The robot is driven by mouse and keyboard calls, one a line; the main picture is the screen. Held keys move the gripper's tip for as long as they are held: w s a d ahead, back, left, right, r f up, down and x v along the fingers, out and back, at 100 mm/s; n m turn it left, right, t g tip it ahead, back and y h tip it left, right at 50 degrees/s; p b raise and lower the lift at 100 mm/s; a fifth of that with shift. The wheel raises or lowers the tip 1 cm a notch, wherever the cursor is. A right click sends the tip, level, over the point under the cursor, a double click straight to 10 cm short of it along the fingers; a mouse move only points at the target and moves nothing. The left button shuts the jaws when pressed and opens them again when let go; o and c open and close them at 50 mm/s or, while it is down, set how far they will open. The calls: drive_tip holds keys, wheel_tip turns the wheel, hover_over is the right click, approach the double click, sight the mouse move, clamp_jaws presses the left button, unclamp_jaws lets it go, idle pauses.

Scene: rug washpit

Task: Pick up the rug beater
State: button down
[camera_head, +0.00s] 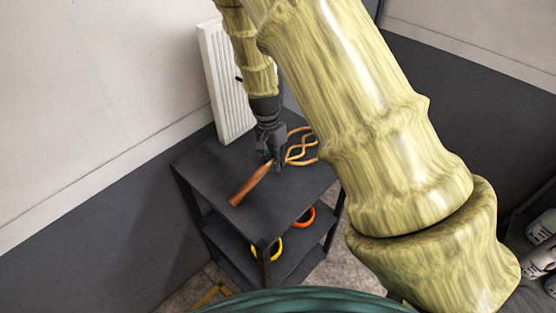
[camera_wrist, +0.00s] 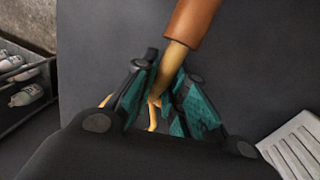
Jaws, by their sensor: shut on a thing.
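The rug beater lies across the dark top of a small shelf unit in the head view, with a brown handle (camera_head: 250,186) toward the front left and a looped tan head (camera_head: 302,146) toward the back right. My gripper (camera_head: 271,160) points down at it and is shut on the part between handle and head. In the wrist view the teal fingers of my gripper (camera_wrist: 166,100) close on the tan shaft just beside the brown handle (camera_wrist: 193,22). The looped head is mostly hidden there behind my gripper. I cannot tell whether the beater is touching the top or slightly above it.
The shelf unit (camera_head: 205,165) stands near the wall, with orange (camera_head: 305,216) and yellow (camera_head: 268,249) rings below its top. A white ribbed panel (camera_head: 226,85) stands behind it. White bottles (camera_head: 541,228) sit on a dark rack at the right.

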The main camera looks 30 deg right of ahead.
wheel_tip(320, 180, up, 4)
drive_tip(key=shift+s+a+f+p, duration=0.15)
drive_tip(key=shift+f+p, duration=0.1)
drive_tip(key=shift+p, duration=1)
drive_tip(key=s+a+p, duration=0.1)
drive_tip(key=s+a, duration=0.2)
drive_tip(key=a, duration=0.1)
drive_tip(key=s+a+p, duration=0.1)
drive_tip(key=s+a, duration=0.2)
drive_tip(key=s+a+r+p, duration=0.1)
drive_tip(key=s+a, duration=0.2)
drive_tip(key=a, duration=0.1)
drive_tip(key=shift+a, duration=0.35)
drive_tip(key=shift+s+a+f, duration=0.1)
drive_tip(key=shift+s+a, duration=0.2)
drive_tip(key=shift+a, duration=0.05)
drive_tip(key=c, duration=2.1)
unclamp_jaws()
clamp_jaws()
drive_tip(key=shift+f, duration=0.1)
